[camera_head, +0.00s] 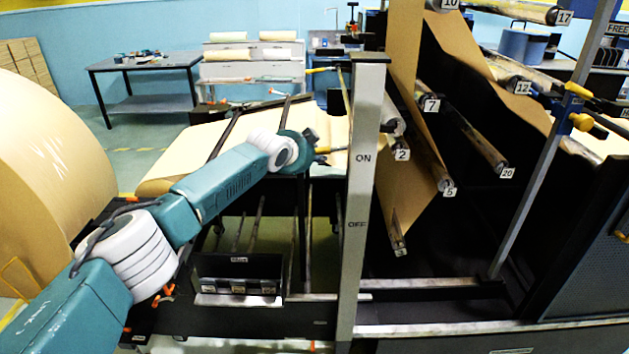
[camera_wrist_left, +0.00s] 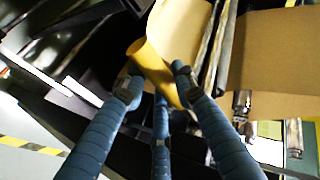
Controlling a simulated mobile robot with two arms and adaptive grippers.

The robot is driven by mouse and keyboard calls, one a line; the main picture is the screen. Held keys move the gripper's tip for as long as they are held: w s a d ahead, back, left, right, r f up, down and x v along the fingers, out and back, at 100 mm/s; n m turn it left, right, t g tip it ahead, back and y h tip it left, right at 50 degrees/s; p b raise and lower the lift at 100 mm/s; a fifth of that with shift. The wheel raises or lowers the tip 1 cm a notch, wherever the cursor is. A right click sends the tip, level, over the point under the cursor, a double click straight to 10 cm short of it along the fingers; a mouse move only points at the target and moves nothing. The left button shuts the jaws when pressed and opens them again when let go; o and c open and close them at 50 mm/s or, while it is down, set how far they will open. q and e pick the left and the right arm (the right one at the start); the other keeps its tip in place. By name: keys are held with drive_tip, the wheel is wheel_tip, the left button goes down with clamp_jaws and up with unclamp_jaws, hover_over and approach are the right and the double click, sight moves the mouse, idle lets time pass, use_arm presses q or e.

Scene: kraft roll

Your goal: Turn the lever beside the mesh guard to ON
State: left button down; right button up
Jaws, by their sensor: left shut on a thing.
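A pale upright post (camera_head: 362,200) carries an ON mark above an OFF mark. My left gripper (camera_head: 316,150) is just left of this post, near the height of the ON mark, and partly hidden by its own wrist. In the left wrist view its blue ribbed fingers (camera_wrist_left: 157,88) are shut on the yellow lever handle (camera_wrist_left: 152,68). A small yellow part of the handle (camera_head: 323,150) shows at the gripper in the head view. The lever's pivot is not clear. My right gripper is not in view.
Numbered rollers with brown paper (camera_head: 410,190) stand right of the post. A perforated dark panel (camera_head: 592,262) is at far right. A large kraft roll (camera_head: 50,160) is at left. A dark table (camera_head: 140,66) stands at the back, with open floor before it.

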use_arm(q)
drive_tip(key=shift+r, duration=0.45)
drive_tip(key=shift+r+m+y+p, duration=0.4)
drive_tip(key=shift+r+y, duration=0.1)
drive_tip(key=shift+r, duration=0.1)
drive_tip(key=shift+a+r, duration=0.1)
drive_tip(key=shift+a, duration=0.05)
drive_tip(key=c, duration=1.5)
unclamp_jaws()
drive_tip(key=shift+o, duration=0.6)
drive_tip(key=shift+w, duration=0.1)
